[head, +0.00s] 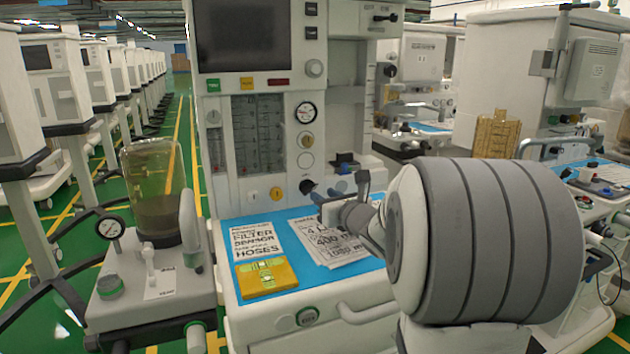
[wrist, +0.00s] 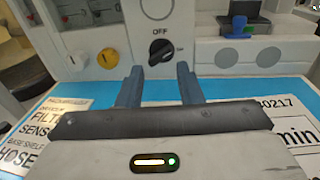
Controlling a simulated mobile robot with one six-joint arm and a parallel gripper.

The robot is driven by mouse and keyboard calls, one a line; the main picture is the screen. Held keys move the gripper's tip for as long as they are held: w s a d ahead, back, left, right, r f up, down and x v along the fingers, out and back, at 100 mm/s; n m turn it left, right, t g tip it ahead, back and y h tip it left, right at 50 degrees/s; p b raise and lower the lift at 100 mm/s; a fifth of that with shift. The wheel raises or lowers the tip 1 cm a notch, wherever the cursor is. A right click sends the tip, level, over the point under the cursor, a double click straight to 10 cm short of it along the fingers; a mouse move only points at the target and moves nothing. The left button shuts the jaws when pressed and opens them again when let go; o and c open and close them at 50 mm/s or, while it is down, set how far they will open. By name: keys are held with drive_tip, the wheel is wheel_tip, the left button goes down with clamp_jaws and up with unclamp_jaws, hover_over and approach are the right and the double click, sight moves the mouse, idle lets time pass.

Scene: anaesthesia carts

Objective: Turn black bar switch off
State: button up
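The black bar switch (wrist: 161,51) is a round black knob on the white front panel, with "OFF" printed above it. Its bar looks slanted toward the upper right, and a small label beside its right side is too small to read. In the head view the black knob (head: 308,186) sits low on the panel, left of my gripper (head: 342,196). In the wrist view my gripper (wrist: 158,78) is open, its two blue-grey fingers apart with nothing between them. The knob is beyond the fingertips, roughly centred between them, and appears untouched.
Below the panel is a blue worktop (head: 225,232) with printed sheets (head: 330,238) and a yellow packet (head: 265,278). A blue-and-black part (head: 345,163) juts out right of the switch. A glass canister (head: 157,195) stands at the left.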

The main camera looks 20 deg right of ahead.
sight(311, 190)
drive_tip(key=shift+w+d+r+m+y+p, duration=0.1)
drive_tip(key=shift+d+r+m+y+p, duration=0.1)
drive_tip(key=shift+r+m+p, duration=0.2)
drive_tip(key=shift+d+r+m+y+p, duration=0.15)
drive_tip(key=shift+m+y+p, duration=0.1)
drive_tip(key=shift+m, duration=0.25)
drive_tip(key=m+p, duration=0.1)
drive_tip(key=m+g+y+p, duration=0.1)
drive_tip(key=m, duration=0.1)
drive_tip(key=shift+d+p, duration=0.35)
drive_tip(key=m+p, duration=0.1)
drive_tip(key=m+g+y, duration=0.1)
drive_tip(key=shift+d+m+p, duration=0.3)
drive_tip(key=shift+m+p, duration=0.1)
drive_tip(key=shift+s+d+f+m+g+y+p, duration=0.1)
drive_tip(key=shift+s+f+m+g+y+p, duration=0.1)
drive_tip(key=shift+m, duration=0.25)
drive_tip(key=shift+s+f+m+g+y+p, duration=0.1)
drive_tip(key=shift+f+m+y+p, duration=0.1)
drive_tip(key=shift+m, duration=0.25)
drive_tip(key=b+x, duration=0.1)
drive_tip(key=x, duration=0.6)
drive_tip(key=shift+w+f, duration=0.1)
drive_tip(key=shift+w, duration=0.3)
drive_tip(key=shift+c, duration=0.2)
clamp_jaws()
drive_tip(key=shift+a, duration=0.25)
drive_tip(key=shift+d, duration=0.1)
